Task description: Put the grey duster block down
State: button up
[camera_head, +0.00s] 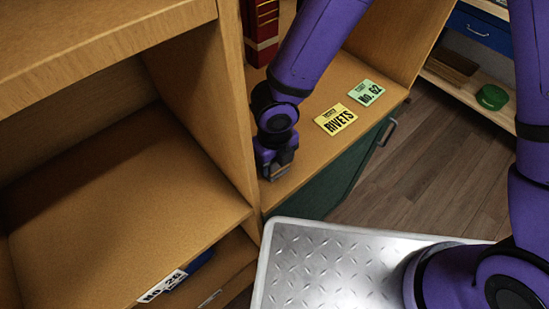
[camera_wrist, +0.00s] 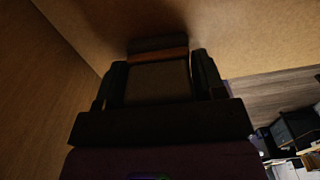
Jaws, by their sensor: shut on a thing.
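My gripper (camera_head: 274,168) is low over the left end of the wooden shelf top (camera_head: 305,150), close beside the upright panel. In the wrist view my gripper (camera_wrist: 158,78) has its two dark fingers on either side of the grey duster block (camera_wrist: 158,84). The block looks dark and squarish, with a brown band and a dark strip at its far end. In the head view the gripper mostly hides the block. I cannot tell whether the block touches the shelf top.
A yellow RIVETS card (camera_head: 335,119) and a green No. 62 card (camera_head: 366,92) lie on the shelf top to the right. A red object (camera_head: 263,28) stands at the back. The upright wooden panel (camera_head: 212,105) is close on the left. Bare shelf lies between gripper and cards.

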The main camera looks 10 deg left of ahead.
jog(key=o, duration=0.9)
jog(key=shift+c, duration=0.2)
jog(key=shift+f, duration=0.25)
jog(key=shift+r, duration=3.8)
